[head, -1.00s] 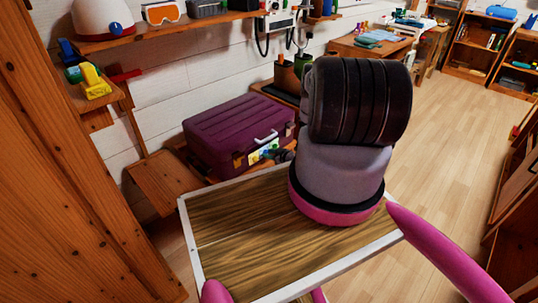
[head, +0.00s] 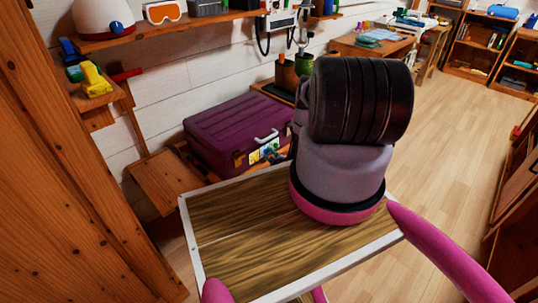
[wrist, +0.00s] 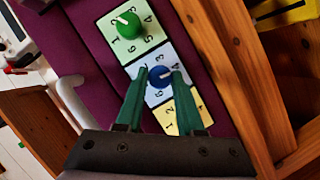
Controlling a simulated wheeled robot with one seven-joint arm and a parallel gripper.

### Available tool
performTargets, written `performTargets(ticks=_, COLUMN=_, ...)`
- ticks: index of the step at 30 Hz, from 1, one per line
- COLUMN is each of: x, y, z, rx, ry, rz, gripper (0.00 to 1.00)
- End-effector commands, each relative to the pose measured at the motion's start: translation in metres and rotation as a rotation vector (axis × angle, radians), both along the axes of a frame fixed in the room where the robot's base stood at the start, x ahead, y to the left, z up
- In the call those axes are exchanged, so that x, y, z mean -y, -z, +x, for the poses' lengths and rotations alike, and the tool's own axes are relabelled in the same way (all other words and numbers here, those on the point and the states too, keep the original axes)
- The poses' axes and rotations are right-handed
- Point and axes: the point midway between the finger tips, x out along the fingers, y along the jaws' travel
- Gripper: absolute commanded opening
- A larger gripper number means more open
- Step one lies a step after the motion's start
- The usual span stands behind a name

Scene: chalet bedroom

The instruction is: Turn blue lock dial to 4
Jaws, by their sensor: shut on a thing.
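A purple case (head: 225,125) with a pale handle stands by the wall in the head view. Its front carries green, white and yellow number plates. In the wrist view the blue dial (wrist: 160,76) sits on the white plate (wrist: 150,62), between the green dial (wrist: 128,25) and the yellow plate (wrist: 186,112). My gripper (wrist: 160,80) has its two green fingers shut on the blue dial, one on each side. The dial's white mark appears toward the upper right, near the 3 and 4; the exact number is hard to read.
A shelf (head: 170,32) with goggles hangs above the case in the head view. Open floor (head: 450,130) lies to the right.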

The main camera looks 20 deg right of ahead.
Motion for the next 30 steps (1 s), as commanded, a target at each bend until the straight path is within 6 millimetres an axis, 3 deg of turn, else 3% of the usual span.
performTargets(ticks=23, x=-0.0013, y=0.0008, z=-0.0002, rx=0.035, ry=-0.002, rz=-0.094, gripper=0.00)
performTargets(ticks=24, x=-0.0014, y=0.0008, z=-0.0002, rx=0.035, ry=-0.002, rz=-0.094, gripper=0.48)
performTargets(ticks=25, x=-0.0014, y=0.0008, z=-0.0002, rx=0.035, ry=-0.002, rz=-0.094, gripper=0.60)
performTargets(ticks=26, x=-0.0013, y=0.0008, z=-0.0002, rx=0.035, ry=-0.002, rz=-0.094, gripper=0.66)
performTargets(ticks=30, x=-0.0010, y=0.0008, z=-0.0002, rx=0.034, ry=-0.001, rz=-0.093, gripper=0.66)
